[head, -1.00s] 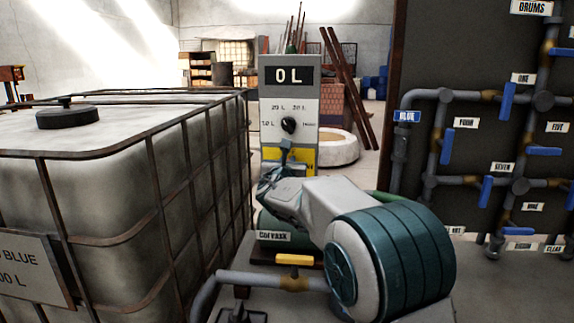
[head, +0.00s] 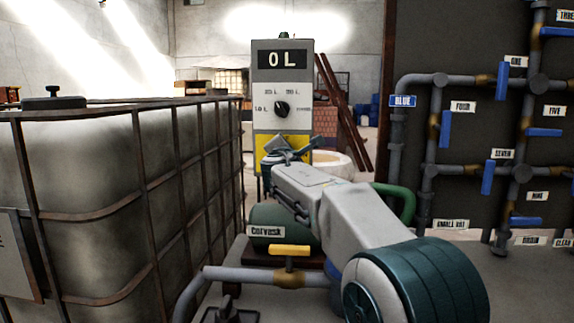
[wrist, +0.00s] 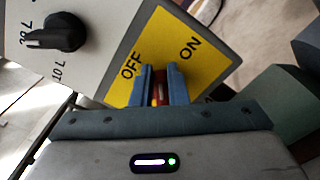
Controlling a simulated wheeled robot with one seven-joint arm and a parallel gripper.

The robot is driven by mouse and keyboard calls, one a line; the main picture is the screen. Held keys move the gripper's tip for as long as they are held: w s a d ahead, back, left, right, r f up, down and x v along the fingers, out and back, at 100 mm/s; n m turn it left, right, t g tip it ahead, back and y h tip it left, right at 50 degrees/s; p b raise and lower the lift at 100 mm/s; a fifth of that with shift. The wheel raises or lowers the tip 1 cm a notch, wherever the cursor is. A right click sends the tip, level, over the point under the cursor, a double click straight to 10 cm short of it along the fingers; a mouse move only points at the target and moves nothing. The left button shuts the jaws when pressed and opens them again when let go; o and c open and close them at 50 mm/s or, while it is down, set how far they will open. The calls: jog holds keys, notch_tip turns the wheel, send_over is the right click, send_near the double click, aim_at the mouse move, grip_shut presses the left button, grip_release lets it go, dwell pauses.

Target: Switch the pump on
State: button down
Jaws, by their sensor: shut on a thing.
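The control post (head: 310,62) stands ahead, with a display reading 0 L and a black dial (head: 282,108). Its lower yellow panel (head: 262,143) carries the pump switch and shows OFF and ON in the wrist view (wrist: 193,72). My gripper (wrist: 160,86) is at this panel, its two blue fingers shut on the red switch lever (wrist: 160,78) between them. The fingers hide most of the lever, so I cannot tell its exact position. OFF lies just left of the fingers and ON to their upper right. In the head view my arm hides much of the panel.
A caged tank (head: 85,150) stands close on the left. A green body (head: 275,218) labelled Corvask sits below my arm, beside a pipe with a yellow-handled valve (head: 290,250). A board of pipes with blue valve handles (head: 487,177) stands on the right.

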jog(key=shift+d+f+m+b, duration=0.1)
jog(key=shift+f+m+b, duration=0.25)
jog(key=shift+m+b, duration=0.85)
jog(key=shift+d+f+m+b, duration=0.1)
jog(key=shift+f+m+b, duration=0.3)
jog(key=shift+m+b, duration=0.85)
jog(key=shift+d+f+m+b, duration=0.1)
jog(key=shift+f+m+b, duration=0.25)
jog(key=shift+m+b, duration=0.85)
jog(key=shift+m, duration=0.35)
jog(key=shift+a, duration=0.1)
jog(key=c, duration=1.4)
grip_release()
jog(key=shift+c, duration=0.2)
jog(key=shift+r, duration=0.1)
jog(key=s+b, duration=0.2)
jog(key=s, duration=1.1)
jog(key=shift+s+a, duration=0.25)
jog(key=shift+s, duration=0.15)
